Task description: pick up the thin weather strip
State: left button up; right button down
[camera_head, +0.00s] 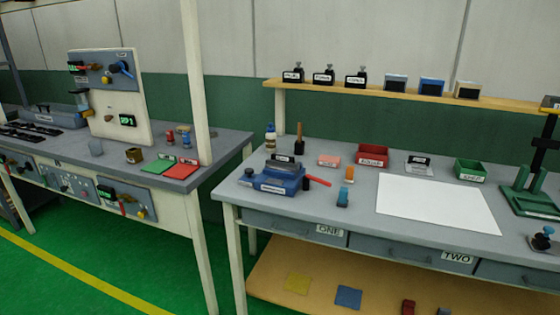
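I cannot make out a thin weather strip for certain in the head view. Several dark flat pieces (32,132) lie at the far left on the left bench (222,152), too small to identify. The right bench (352,200) carries a blue device (272,181) with a red handle (316,180) at its left end. A white sheet (437,203) lies flat at its middle. Neither of my grippers shows in this view.
A red bin (372,155) and a green bin (470,170) stand behind the sheet. A shelf (420,96) with small items runs above. A pale post (195,75) rises by the left bench. Green floor (60,285) is open at lower left.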

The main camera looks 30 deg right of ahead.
aim_at(275, 156)
jog(key=l+z, duration=0.35)
jog(key=l, duration=1.25)
